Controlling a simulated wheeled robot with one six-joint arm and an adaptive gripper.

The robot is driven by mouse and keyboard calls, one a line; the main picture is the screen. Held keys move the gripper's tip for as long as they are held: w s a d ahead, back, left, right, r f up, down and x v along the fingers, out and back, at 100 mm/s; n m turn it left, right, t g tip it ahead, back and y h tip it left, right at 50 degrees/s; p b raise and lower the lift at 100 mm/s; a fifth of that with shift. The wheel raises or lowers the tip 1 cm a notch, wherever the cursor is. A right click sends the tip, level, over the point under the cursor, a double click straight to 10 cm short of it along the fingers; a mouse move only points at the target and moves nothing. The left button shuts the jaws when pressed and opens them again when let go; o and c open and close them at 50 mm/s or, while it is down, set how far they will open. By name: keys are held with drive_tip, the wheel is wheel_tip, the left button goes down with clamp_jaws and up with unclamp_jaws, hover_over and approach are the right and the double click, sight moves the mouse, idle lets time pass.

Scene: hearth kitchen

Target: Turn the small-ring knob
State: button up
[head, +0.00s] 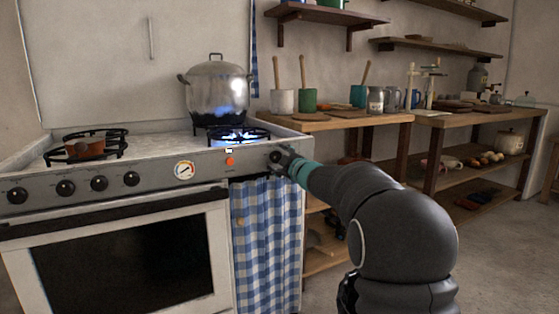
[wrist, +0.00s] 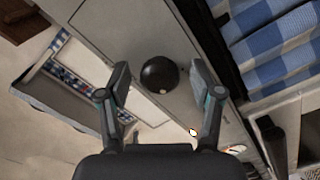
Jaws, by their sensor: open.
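A round black knob (wrist: 160,75) shows in the wrist view on the grey panel, between my two fingers, with a small pale mark at its lower rim. Gaps show on both sides, so the fingers seem apart from it. In the head view my gripper (head: 285,158) is at the right end of the stove's front panel (head: 205,168), mostly covering the knob there. My gripper is open and holds nothing. A front right ring (head: 238,132) burns with a blue flame. Which ring this knob serves cannot be told.
A steel pot (head: 217,90) stands behind the flame. Several other knobs (head: 66,188) and a dial (head: 184,171) line the panel. A small brown pan (head: 86,148) sits on the left ring. A checked curtain (head: 266,240) hangs below; a wooden bench (head: 335,121) stands right.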

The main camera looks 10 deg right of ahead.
drive_tip(key=v, duration=1.2)
drive_tip(key=d+f+m+g+h, duration=0.2)
drive_tip(key=d+f+m+h, duration=0.4)
drive_tip(key=d+f, duration=0.15)
drive_tip(key=s+d+f+m+g+h+p, duration=0.1)
drive_tip(key=s+f+m+g+h, duration=0.15)
drive_tip(key=s, duration=0.25)
drive_tip(key=s+d+f+m+g+h, duration=0.1)
drive_tip(key=s+f+m+g, duration=0.1)
drive_tip(key=s+f+g, duration=0.3)
drive_tip(key=s+a+m+g+y+p, duration=0.15)
drive_tip(key=s+a, duration=0.25)
drive_tip(key=s, duration=0.6)
drive_tip(key=s+a+m+g+y+p, duration=0.1)
drive_tip(key=s+a+m+p, duration=0.15)
drive_tip(key=s, duration=0.65)
drive_tip(key=s+a+m+g+y+p, duration=0.1)
drive_tip(key=s+a, duration=0.4)
drive_tip(key=s, duration=0.5)
drive_tip(key=shift+n+t, duration=0.45)
drive_tip(key=shift+t, duration=0.25)
drive_tip(key=shift+s+a+r+p, duration=0.3)
drive_tip(key=shift+s+r, duration=0.2)
drive_tip(key=shift+r, duration=0.2)
drive_tip(key=shift+s+a+r+p, duration=0.25)
drive_tip(key=shift+s+r, duration=0.2)
drive_tip(key=shift+r, duration=0.25)
drive_tip(key=shift+s+a+r+p, duration=0.2)
drive_tip(key=shift+s+a+r, duration=0.15)
drive_tip(key=shift+s+r, duration=0.25)
